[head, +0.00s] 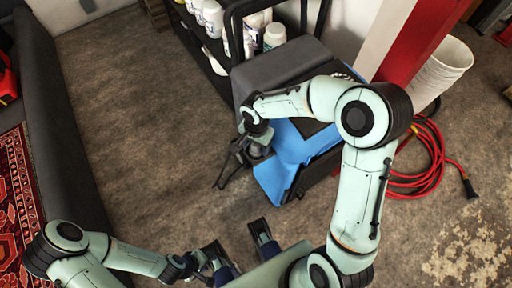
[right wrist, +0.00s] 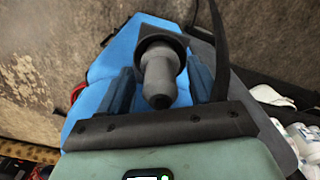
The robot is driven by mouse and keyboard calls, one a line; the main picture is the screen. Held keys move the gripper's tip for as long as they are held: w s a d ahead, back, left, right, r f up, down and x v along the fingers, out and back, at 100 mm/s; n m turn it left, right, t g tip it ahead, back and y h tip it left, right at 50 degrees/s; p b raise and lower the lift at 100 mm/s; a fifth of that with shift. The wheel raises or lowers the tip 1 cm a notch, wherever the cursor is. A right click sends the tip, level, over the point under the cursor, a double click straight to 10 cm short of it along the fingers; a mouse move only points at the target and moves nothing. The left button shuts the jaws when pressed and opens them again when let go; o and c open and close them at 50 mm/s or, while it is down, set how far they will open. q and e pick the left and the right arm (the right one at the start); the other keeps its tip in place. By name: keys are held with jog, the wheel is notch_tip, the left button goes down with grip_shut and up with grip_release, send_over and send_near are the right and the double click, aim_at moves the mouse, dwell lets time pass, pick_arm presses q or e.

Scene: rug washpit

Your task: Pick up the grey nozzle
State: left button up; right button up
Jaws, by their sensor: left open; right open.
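The grey nozzle (right wrist: 158,80) shows in the right wrist view, its narrow end toward the camera and its wider dark collar farther off, in front of blue cloth (right wrist: 125,52). My right gripper (right wrist: 160,82) is open, with one finger on each side of the nozzle; small gaps seem to show, and I cannot tell if either finger touches it. In the head view my right gripper (head: 256,140) is at the left edge of the blue cloth (head: 293,150), where the nozzle is mostly hidden. My left gripper (head: 238,236) is open and empty at the bottom middle.
A red hose (head: 430,170) and a white bucket (head: 441,68) are at right. A patterned rug (head: 18,190) lies at left. Open floor (head: 140,120) lies between.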

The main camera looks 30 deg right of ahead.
jog(key=shift+c, duration=0.4)
jog(key=c, duration=1.1)
jog(key=shift+r, duration=0.1)
